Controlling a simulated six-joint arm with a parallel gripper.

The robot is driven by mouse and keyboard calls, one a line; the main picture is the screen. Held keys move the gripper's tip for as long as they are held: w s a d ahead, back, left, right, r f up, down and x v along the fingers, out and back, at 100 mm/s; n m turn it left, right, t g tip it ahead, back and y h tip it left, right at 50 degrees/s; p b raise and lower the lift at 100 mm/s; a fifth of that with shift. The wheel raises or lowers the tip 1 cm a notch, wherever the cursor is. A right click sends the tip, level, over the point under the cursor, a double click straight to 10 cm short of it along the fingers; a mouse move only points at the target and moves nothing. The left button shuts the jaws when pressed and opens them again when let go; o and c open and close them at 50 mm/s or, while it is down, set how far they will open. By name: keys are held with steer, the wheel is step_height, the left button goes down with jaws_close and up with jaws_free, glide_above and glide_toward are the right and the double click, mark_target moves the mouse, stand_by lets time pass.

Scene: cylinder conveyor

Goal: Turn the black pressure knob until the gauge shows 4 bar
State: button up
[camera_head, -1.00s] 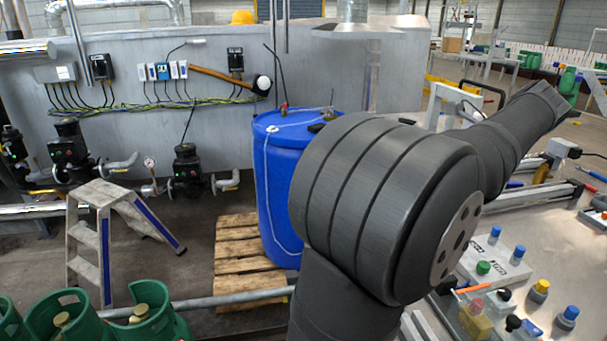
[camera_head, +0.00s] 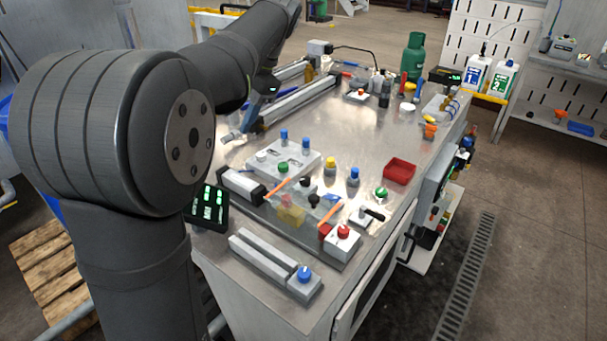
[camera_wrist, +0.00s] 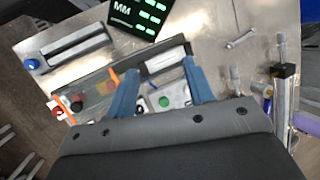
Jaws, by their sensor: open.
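My gripper (camera_wrist: 160,66) is open, its two blue fingers apart and with nothing seen between them, above the bench in the wrist view. In the head view its blue fingers (camera_head: 256,108) show partly, behind my arm and over the far left of the bench. Small black knobs (camera_head: 303,181) stand among coloured ones in the middle of the bench; I cannot tell which is the pressure knob. My gripper is apart from them. I cannot make out a pressure gauge dial in the current views. A black display (camera_head: 208,205) with green characters stands at the bench's left edge.
The metal bench (camera_head: 360,120) holds a red tray (camera_head: 399,171), a green-topped knob (camera_head: 381,192), a red-knobbed box (camera_head: 343,240) and a blue-knobbed rail (camera_head: 304,274). A green gas bottle (camera_head: 412,57) stands at the back.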

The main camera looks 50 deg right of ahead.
steer(key=s+d+f+n+g+h, duration=0.2)
steer(key=s+d+f+n, duration=0.1)
steer(key=d+n, duration=0.55)
steer(key=n+g+h, duration=0.1)
steer(key=n+g, duration=0.1)
steer(key=n, duration=1.1)
glide_toward(305, 179)
step_height(305, 179, down, 9)
steer(key=shift+s+a+r, duration=0.15)
steer(key=shift+m, duration=0.25)
steer(key=c, duration=1)
